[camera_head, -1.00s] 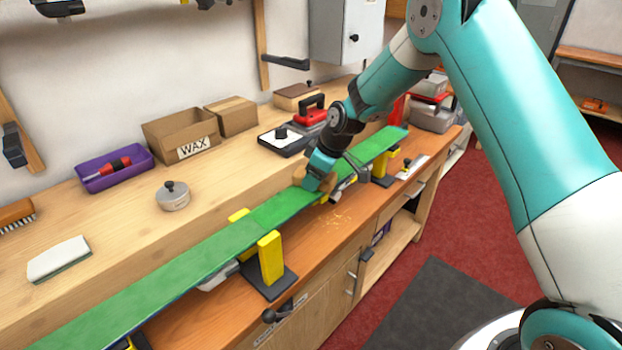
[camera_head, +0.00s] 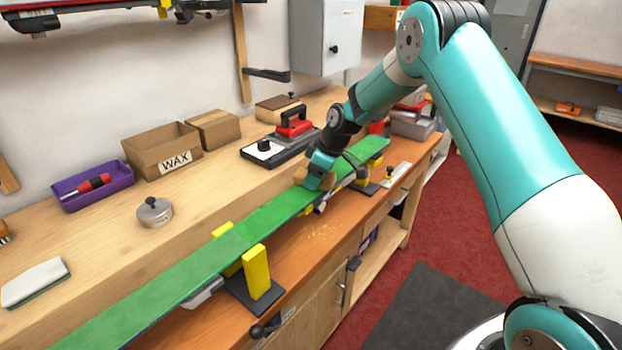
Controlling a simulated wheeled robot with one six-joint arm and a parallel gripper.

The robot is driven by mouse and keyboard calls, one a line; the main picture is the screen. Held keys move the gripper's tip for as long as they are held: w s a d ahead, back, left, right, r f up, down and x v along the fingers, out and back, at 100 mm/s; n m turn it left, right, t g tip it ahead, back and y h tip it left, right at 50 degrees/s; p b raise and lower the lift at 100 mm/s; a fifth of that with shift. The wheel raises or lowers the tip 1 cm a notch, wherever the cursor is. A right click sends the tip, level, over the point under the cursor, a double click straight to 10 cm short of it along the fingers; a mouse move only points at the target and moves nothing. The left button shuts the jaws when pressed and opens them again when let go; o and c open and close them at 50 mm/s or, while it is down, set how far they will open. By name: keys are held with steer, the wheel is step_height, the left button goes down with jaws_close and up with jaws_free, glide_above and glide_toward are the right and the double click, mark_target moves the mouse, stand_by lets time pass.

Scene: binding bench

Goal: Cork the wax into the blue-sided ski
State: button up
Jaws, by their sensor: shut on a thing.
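A long ski (camera_head: 190,264) with a green base facing up lies across yellow-padded supports along the bench. A thin strip of its side edge looks blue near the lower left. My gripper (camera_head: 318,182) is over the far half of the ski, pointing down. It is shut on a tan block that looks like the cork (camera_head: 302,177), at the ski's surface. The fingers partly hide the block, so I cannot tell whether it touches the ski.
Yellow clamps (camera_head: 256,272) rise beside the ski's near edge. Behind it stand a WAX box (camera_head: 163,150), a purple tray (camera_head: 93,186), a round lidded tin (camera_head: 154,212) and a red-handled iron (camera_head: 294,122). Tan crumbs (camera_head: 322,231) lie on the bench front.

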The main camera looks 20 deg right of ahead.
mark_target(267, 216)
steer(key=shift+w+d+f, duration=0.1)
steer(key=shift+w+d, duration=0.2)
steer(key=shift+d, duration=0.3)
steer(key=shift+w+d, duration=0.3)
steer(key=shift+d, duration=0.3)
steer(key=shift+s+a+f+b, duration=0.15)
steer(key=shift+s+a, duration=0.25)
steer(key=shift+a, duration=0.3)
steer(key=shift+s+a+r+b, duration=0.15)
steer(key=shift+s+a, duration=0.2)
steer(key=shift+a, duration=0.3)
steer(key=shift+s+a+f+b, duration=0.15)
steer(key=shift+s+a, duration=0.25)
steer(key=shift+a, duration=0.3)
steer(key=shift+s+a+r+b, duration=0.1)
steer(key=shift+s+a, duration=0.35)
steer(key=shift+a, duration=0.5)
steer(key=shift+s+a+r+b, duration=0.1)
steer(key=shift+s+a, duration=0.4)
steer(key=shift+a, duration=0.4)
steer(key=shift+s+a+b, duration=0.1)
steer(key=shift+s+a, duration=0.35)
steer(key=shift+a, duration=0.5)
